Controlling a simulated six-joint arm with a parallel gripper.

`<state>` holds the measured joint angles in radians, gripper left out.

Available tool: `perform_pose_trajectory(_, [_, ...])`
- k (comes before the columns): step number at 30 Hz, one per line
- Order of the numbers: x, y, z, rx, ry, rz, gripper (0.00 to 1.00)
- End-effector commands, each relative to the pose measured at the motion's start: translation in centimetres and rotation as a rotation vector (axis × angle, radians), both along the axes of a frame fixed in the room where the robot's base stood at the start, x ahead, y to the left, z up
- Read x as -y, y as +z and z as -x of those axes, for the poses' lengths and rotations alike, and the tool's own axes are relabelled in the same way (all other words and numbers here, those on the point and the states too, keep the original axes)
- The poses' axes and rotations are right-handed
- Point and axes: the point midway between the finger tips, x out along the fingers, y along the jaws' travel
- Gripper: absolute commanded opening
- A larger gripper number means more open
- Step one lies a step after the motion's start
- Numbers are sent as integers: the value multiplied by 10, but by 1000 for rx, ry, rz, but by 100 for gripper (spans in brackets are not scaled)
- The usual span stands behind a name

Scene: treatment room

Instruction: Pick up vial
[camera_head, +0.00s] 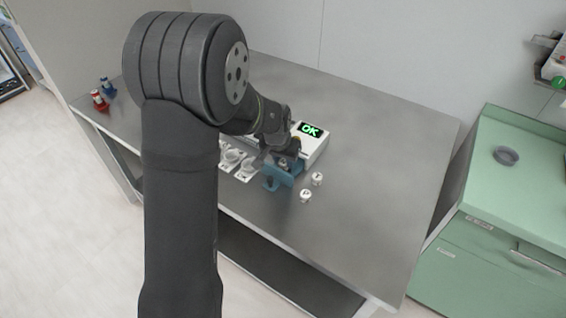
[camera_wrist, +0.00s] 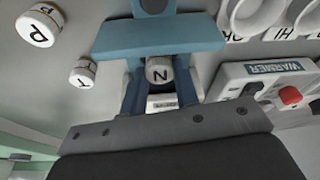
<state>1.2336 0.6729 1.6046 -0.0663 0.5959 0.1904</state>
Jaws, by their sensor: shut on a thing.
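The vial (camera_wrist: 158,70) shows in the wrist view with a round cap marked N. My gripper (camera_wrist: 160,84) has its blue fingers on both sides of this vial and is shut on it. In the head view my gripper (camera_head: 279,176) is low over the metal table, in front of the warmer. Two other white-capped vials stand beside the gripper, one nearer (camera_head: 305,196) and one farther (camera_head: 317,179).
The white warmer (camera_head: 314,146) has a screen reading OK; its red button (camera_wrist: 290,95) shows in the wrist view. White labelled holders (camera_head: 231,158) stand left of the gripper. Red (camera_head: 99,101) and blue (camera_head: 107,87) items stand at the table's left end. The table's right side is clear.

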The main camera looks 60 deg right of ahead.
Motion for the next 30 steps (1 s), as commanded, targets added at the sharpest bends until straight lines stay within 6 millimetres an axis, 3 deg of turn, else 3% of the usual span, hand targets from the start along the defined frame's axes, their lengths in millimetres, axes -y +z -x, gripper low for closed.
perform_pose_trajectory(5, [1,31,0,1,0,4,6])
perform_pose_trajectory(15, [-13,76,74,0,-5,2,6])
perform_pose_trajectory(22, [-19,95,105,0,-3,1,6])
perform_pose_trajectory(26, [-20,97,102,0,19,-2,6])
perform_pose_trajectory(30, [-20,91,67,-1,92,-2,6])
